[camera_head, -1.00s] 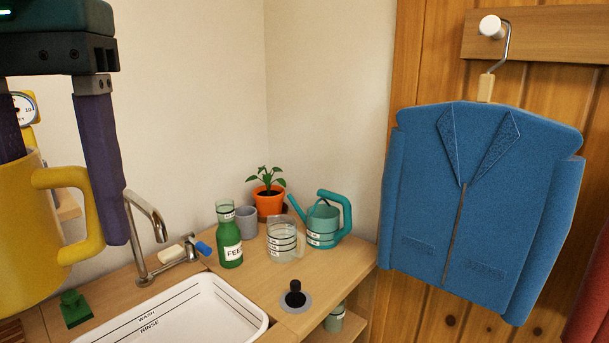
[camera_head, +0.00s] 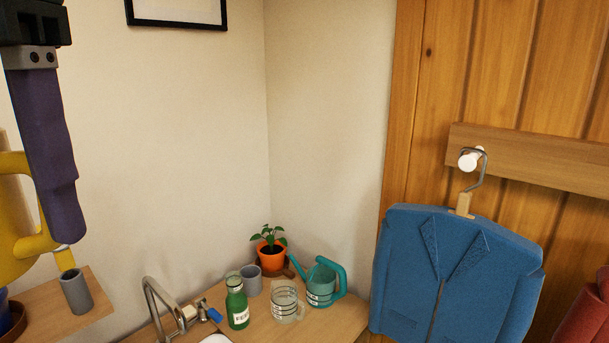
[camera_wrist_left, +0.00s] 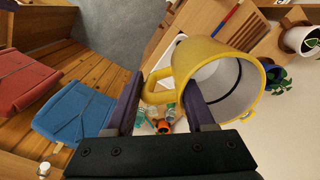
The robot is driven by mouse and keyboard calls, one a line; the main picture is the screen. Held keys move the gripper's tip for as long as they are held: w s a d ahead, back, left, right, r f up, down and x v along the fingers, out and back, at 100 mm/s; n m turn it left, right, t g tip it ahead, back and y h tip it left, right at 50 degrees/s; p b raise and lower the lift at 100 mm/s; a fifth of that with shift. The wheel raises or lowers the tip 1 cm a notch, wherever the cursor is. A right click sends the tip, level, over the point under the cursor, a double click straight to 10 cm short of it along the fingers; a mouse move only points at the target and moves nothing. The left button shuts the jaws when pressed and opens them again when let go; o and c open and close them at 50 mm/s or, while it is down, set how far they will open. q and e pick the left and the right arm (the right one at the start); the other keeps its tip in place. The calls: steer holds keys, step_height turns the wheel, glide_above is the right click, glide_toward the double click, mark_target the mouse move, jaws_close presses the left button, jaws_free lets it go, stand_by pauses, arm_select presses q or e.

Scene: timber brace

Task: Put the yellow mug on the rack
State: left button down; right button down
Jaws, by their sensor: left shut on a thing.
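The yellow mug (camera_head: 12,255) is at the left edge of the head view, cut off by the frame. In the left wrist view the mug (camera_wrist_left: 196,50) shows its pale inside, with its mouth toward the right. My left gripper (camera_wrist_left: 158,88) is shut on the mug's handle, which lies between its purple fingers. In the head view one finger hides part of the handle. The mug is held up, close to a wooden shelf in the picture; I cannot tell the gap. I cannot tell which thing is the rack. My right gripper is not in view.
The wooden shelf (camera_head: 98,312) bears a grey cup (camera_head: 76,292). A green bottle (camera_head: 237,302), glass jug (camera_head: 285,303), teal watering can (camera_head: 321,284) and potted plant (camera_head: 271,256) stand on the counter. A blue jacket (camera_head: 455,275) hangs from a peg. The wall between is clear.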

arm_select(q)
step_height(320, 180, up, 15)
steer(key=p, duration=1.2)
steer(key=shift+a+f, duration=0.1)
steer(key=shift+s, duration=0.1)
steer(key=s, duration=0.2)
steer(key=s+f, duration=0.2)
steer(key=s, duration=0.1)
steer(key=shift+s, duration=0.3)
